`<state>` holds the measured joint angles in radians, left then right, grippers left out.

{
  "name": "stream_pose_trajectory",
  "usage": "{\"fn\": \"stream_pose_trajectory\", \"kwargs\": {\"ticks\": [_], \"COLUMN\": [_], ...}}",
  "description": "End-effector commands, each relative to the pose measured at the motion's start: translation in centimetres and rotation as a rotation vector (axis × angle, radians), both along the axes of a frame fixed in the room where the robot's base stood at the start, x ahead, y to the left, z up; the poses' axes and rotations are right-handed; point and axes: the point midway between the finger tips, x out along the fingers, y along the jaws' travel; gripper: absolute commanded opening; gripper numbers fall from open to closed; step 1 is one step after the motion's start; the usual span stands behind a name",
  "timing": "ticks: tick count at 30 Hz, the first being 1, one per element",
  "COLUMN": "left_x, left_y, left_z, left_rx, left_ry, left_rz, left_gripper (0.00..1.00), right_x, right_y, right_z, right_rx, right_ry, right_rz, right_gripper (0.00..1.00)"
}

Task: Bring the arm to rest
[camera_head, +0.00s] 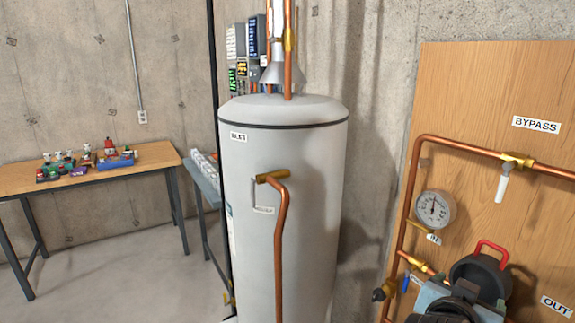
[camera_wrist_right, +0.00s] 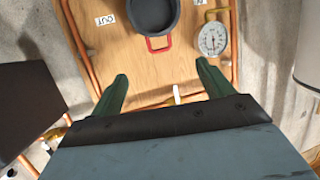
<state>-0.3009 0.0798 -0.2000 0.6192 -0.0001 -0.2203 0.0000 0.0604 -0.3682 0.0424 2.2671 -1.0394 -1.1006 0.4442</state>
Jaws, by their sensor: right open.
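My right gripper (camera_wrist_right: 161,76) is open and empty in the right wrist view, its two green fingers apart in front of the wooden panel (camera_wrist_right: 115,50). Part of my right arm, blue-grey and black, shows at the bottom right of the head view, in front of the panel's lower part. A dark round vessel with a red handle (camera_wrist_right: 153,18) is on the panel beyond the fingertips. A white valve handle (camera_wrist_right: 177,94) shows between the fingers. My left gripper is not in view.
A grey water heater (camera_head: 290,200) stands mid-view, with a copper pipe in front. A pressure gauge (camera_head: 435,209) and the bypass valve (camera_head: 504,180) are on the panel at right. A wooden bench (camera_head: 100,176) holds small colourful items at left.

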Motion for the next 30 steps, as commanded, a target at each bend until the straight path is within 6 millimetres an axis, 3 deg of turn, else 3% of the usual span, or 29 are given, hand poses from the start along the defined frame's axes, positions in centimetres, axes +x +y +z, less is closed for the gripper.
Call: {"fn": "stream_pose_trajectory", "kwargs": {"ticks": [10, 14, 17, 22, 26, 30], "left_x": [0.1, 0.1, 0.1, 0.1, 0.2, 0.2], "left_y": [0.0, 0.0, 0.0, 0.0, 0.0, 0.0], "left_z": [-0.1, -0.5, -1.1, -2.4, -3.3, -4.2], "left_rx": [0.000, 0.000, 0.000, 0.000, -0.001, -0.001], "left_ry": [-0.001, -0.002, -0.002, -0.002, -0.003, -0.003], "left_rz": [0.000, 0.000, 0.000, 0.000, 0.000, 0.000], "left_gripper": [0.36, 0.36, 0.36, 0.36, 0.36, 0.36], "right_x": [-0.4, 1.0, 3.1, 5.4, 4.4, 0.9], "right_y": [0.5, 1.5, 3.6, 8.6, 11.7, 14.1], "right_z": [0.1, -2.1, -6.7, -18.5, -27.9, -37.8], "right_rx": [-0.001, -0.017, -0.039, -0.054, -0.035, 0.009], "right_ry": [0.003, 0.043, 0.122, 0.299, 0.428, 0.560], "right_rz": [0.002, 0.061, 0.176, 0.428, 0.593, 0.740], "right_gripper": [0.80, 0.80, 0.80, 0.80, 0.80, 0.80]}}
